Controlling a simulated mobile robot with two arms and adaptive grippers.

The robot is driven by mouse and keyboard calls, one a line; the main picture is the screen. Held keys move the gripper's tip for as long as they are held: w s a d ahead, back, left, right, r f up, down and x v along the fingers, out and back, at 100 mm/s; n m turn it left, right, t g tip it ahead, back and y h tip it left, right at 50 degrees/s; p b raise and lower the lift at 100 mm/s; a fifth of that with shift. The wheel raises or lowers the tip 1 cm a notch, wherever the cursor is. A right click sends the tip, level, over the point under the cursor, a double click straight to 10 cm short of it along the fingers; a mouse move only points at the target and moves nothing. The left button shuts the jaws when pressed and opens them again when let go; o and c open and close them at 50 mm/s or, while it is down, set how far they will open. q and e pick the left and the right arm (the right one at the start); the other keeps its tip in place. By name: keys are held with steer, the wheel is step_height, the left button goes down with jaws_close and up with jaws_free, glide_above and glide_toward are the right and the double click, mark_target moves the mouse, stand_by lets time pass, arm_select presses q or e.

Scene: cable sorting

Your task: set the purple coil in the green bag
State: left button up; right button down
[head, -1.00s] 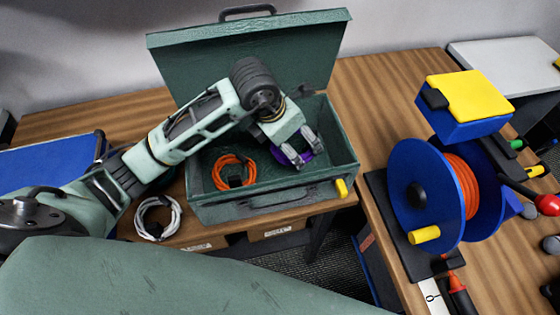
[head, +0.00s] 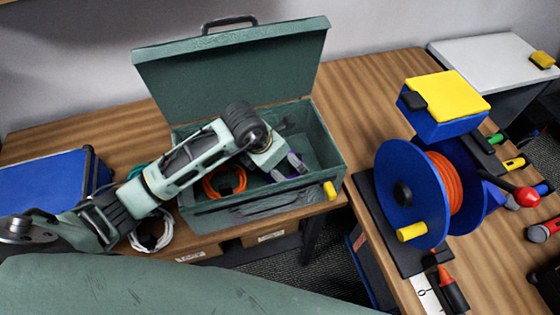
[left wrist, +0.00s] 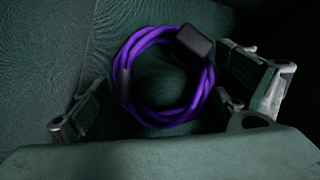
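The green bag (head: 240,212) looks like a rigid, box-like case with its lid (head: 230,70) standing open on the wooden bench. The purple coil (left wrist: 165,118) lies flat on a dark green surface inside it in the left wrist view, a black tie block on its upper right. In the head view the coil is mostly hidden by the gripper and the front wall. My left gripper (head: 288,168) reaches down inside the bag's opening. In the left wrist view its fingers (left wrist: 160,110) are spread wide on either side of the coil, with gaps between. My right gripper is not in view.
An orange coil (head: 211,190) lies in the bag's left part. A white coil (head: 150,246) lies on the bench in front, partly behind my arm. A blue case (head: 45,180) stands at left. A blue reel (head: 392,172) with orange cable stands on the right-hand bench.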

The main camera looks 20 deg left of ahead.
arm_select(q)
steer(key=shift+r, duration=0.1)
stand_by(0.3)
steer(key=shift+a+r, duration=0.1)
steer(key=shift+r, duration=0.2)
steer(key=b+v, duration=0.2)
steer(key=v, duration=0.9)
steer(key=shift+s+r, duration=0.1)
steer(key=shift+s, duration=0.15)
